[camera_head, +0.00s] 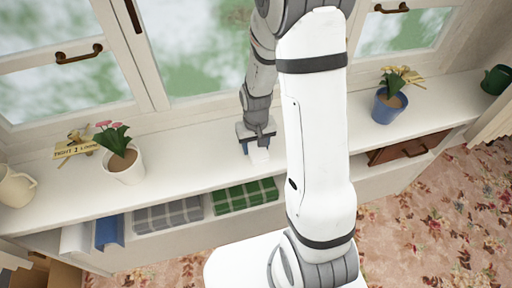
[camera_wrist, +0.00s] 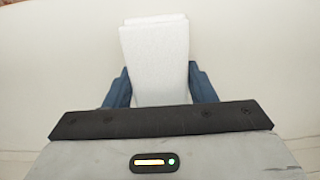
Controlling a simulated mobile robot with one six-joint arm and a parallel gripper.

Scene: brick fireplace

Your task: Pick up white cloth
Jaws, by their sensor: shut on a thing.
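The white cloth (camera_wrist: 156,58) shows in the wrist view as a pale, folded, upright rectangle between the two blue fingers of my gripper (camera_wrist: 158,86). My gripper is shut on it. In the head view my gripper (camera_head: 258,146) is low over the white window shelf, between the two flower pots. The cloth (camera_head: 260,156) shows there as a small white patch just below the fingers. I cannot tell whether the cloth touches the shelf.
On the shelf (camera_head: 200,172) stand a white flower pot (camera_head: 124,166) and cream jug (camera_head: 15,187) at left, and a blue pot (camera_head: 388,106) and green mug (camera_head: 497,79) at right. Folded grey (camera_head: 168,215) and green (camera_head: 245,195) checked cloths lie below. Windows stand behind.

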